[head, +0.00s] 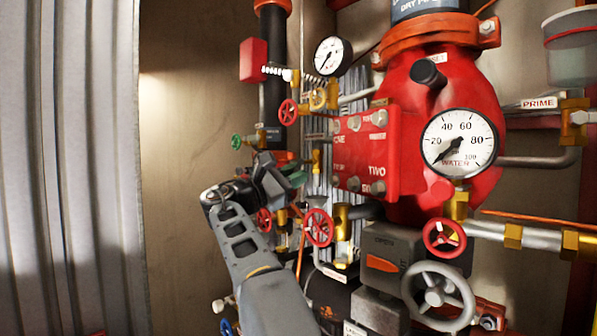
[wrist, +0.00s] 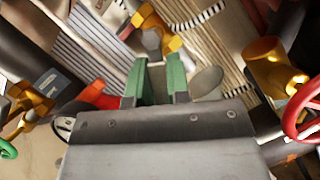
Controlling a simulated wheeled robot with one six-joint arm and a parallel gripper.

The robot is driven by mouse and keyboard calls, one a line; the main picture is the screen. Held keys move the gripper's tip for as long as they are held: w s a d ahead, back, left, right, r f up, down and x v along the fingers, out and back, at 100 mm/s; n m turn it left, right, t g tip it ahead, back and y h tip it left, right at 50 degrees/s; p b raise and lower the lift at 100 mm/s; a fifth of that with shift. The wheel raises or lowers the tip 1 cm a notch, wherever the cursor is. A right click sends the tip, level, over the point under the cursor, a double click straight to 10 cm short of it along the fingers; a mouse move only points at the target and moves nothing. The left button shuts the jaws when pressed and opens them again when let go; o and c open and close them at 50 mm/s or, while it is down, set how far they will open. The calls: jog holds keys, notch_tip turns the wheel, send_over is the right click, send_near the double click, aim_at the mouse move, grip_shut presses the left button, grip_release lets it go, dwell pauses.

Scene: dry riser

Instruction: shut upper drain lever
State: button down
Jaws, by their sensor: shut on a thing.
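My gripper (head: 297,178) is at the left of the red valve body in the head view, its green-padded fingers pointing toward the small pipework. In the wrist view, the gripper (wrist: 159,68) has its two green fingers close together, with a narrow grey piece between them. That piece seems to be the upper drain lever, in line with a brass valve (wrist: 150,22) with a grey round stem just beyond the fingertips. Brass fittings (head: 316,158) also show just right of the fingers in the head view. The fingers hide most of the lever, so its angle is hard to tell.
The red valve body (head: 405,150) and its water gauge (head: 459,142) stand to the right. Red handwheels (head: 319,227) sit below and right of the gripper, and a green one (head: 236,141) left. A corrugated panel (head: 75,160) fills the left; bare wall lies between.

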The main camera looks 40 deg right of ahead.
jog(key=m, duration=0.1)
jog(key=m+g, duration=0.1)
jog(key=m+y, duration=0.1)
jog(key=shift+w+r, duration=0.3)
jog(key=shift+w+r+m+g+y, duration=0.15)
jog(key=shift+m+g+y, duration=0.15)
jog(key=shift+m, duration=0.55)
jog(key=shift+w+r+m+g+y, duration=0.15)
jog(key=shift+m+g, duration=0.25)
jog(key=shift+m, duration=0.45)
jog(key=c, duration=1.1)
grip_release()
jog(key=shift+a, duration=0.1)
jog(key=shift+v, duration=3.75)
